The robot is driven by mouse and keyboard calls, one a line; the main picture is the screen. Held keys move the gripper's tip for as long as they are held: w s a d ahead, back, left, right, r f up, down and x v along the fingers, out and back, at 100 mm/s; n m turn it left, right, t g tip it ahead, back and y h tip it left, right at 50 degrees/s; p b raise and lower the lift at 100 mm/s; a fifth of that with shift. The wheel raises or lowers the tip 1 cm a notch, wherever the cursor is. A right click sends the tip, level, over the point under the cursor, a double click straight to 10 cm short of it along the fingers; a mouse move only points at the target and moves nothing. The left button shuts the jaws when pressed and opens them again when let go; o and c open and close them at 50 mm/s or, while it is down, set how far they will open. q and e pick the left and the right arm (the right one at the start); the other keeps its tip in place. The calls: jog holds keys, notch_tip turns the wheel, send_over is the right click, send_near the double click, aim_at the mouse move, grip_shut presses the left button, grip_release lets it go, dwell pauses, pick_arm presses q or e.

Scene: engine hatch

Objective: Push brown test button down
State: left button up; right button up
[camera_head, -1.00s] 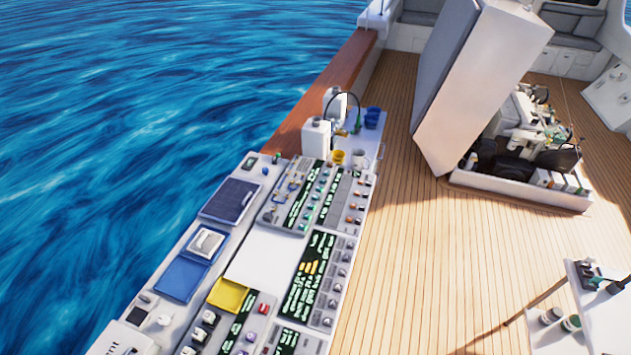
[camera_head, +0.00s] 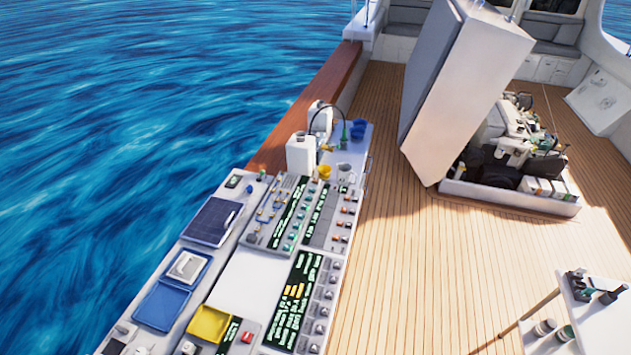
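The control console runs along the left rail, with an upper panel (camera_head: 293,215) of small knobs and switches and a lower dark panel (camera_head: 296,297) with green labels and yellow marks. A column of small knobs, some orange-brown (camera_head: 345,224), lines the right side of the upper panel. They are too small to tell whether one is the brown test button. A red button (camera_head: 247,337) shows near the bottom edge. Neither of my grippers is in view.
A raised hatch (camera_head: 465,95) stands over the engine (camera_head: 515,140). The wooden deck (camera_head: 430,270) between is clear.

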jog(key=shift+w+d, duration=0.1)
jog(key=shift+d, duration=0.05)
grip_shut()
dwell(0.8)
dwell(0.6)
